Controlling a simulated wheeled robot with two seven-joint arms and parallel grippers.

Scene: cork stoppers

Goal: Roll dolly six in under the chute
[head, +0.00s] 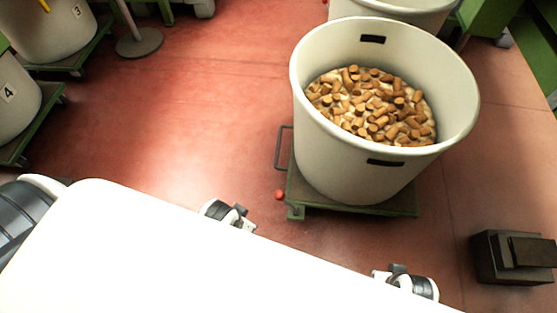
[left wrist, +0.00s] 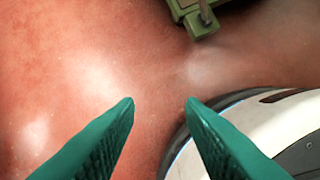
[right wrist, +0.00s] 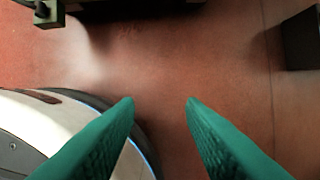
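A large pale tub (head: 330,150) with two dark slots and a heap of corks (head: 375,105) stands on a green dolly (head: 350,206). No number shows on this tub. The dolly has a dark handle frame (head: 279,148) on its left and a red knob (head: 279,195) at its near left corner. No chute is recognisable. My left gripper (left wrist: 160,103) is open and empty above the floor, with a green corner piece (left wrist: 195,12) beyond it. My right gripper (right wrist: 160,103) is open and empty, with a green piece (right wrist: 45,10) at upper left. The teal fingers do not show in the head view.
Tubs marked 3 (head: 50,30) and 4 (head: 12,100) stand on dollies at left. A round stand base (head: 138,42) is nearby. Another tub (head: 400,10) is behind. A dark box (head: 510,258) sits at lower right. Red floor left of the central dolly is clear.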

